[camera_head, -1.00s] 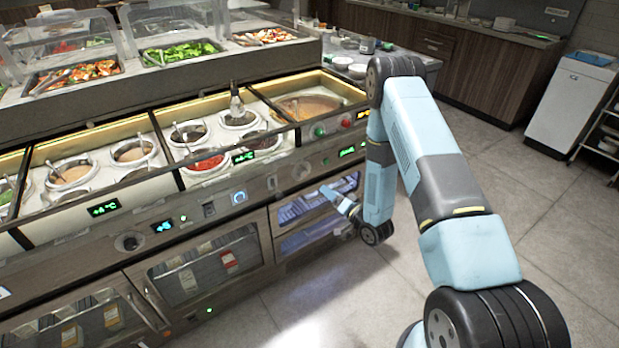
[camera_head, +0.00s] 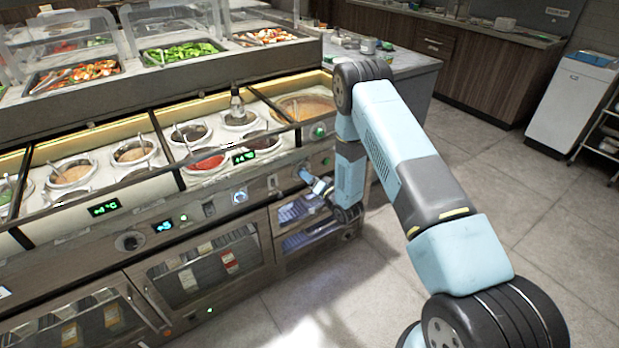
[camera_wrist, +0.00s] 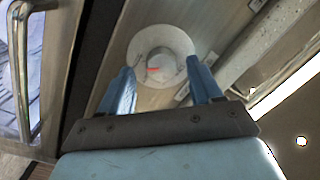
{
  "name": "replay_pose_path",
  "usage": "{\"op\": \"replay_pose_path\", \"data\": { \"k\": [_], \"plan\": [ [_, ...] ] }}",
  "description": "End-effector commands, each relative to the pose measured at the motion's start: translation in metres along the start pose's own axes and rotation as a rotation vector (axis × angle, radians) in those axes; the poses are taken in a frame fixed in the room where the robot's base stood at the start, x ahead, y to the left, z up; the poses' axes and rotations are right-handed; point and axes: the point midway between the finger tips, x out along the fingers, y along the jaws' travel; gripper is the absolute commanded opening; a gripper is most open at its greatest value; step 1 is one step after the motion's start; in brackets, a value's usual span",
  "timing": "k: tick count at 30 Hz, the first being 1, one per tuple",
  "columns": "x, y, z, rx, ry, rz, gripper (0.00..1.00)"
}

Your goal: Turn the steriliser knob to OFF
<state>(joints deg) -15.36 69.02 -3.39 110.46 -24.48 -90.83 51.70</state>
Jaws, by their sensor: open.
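A round pale knob (camera_wrist: 160,62) with a red mark sits on a white round plate on the metal front panel, in the wrist view. My gripper (camera_wrist: 160,72) is open, its two blue fingers to the left and right of the knob. I cannot tell whether the fingertips touch it. In the head view my gripper (camera_head: 304,175) is at the counter front, above the bluish-lit steriliser cabinet (camera_head: 300,240), and covers the knob. No OFF lettering is readable in either view.
Another dark knob (camera_head: 130,241) and a blue-ringed button (camera_head: 240,196) sit on the same front panel to the left. A metal door handle (camera_wrist: 20,70) stands at the left of the wrist view. The tiled floor (camera_head: 520,220) at the right is clear.

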Motion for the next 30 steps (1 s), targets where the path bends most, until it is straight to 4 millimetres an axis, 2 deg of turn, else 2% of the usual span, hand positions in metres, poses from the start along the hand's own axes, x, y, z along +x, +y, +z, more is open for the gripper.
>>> {"op": "replay_pose_path", "data": {
  "k": [5,14,30],
  "plan": [
    [0.0101,0.0,-0.0003,0.001,0.001,0.0,0.64],
    [0.0115,0.0001,-0.0003,0.001,0.0,0.0,0.64],
    [0.011,0.0008,-0.0004,0.0,0.001,0.002,0.13]
  ]
}}
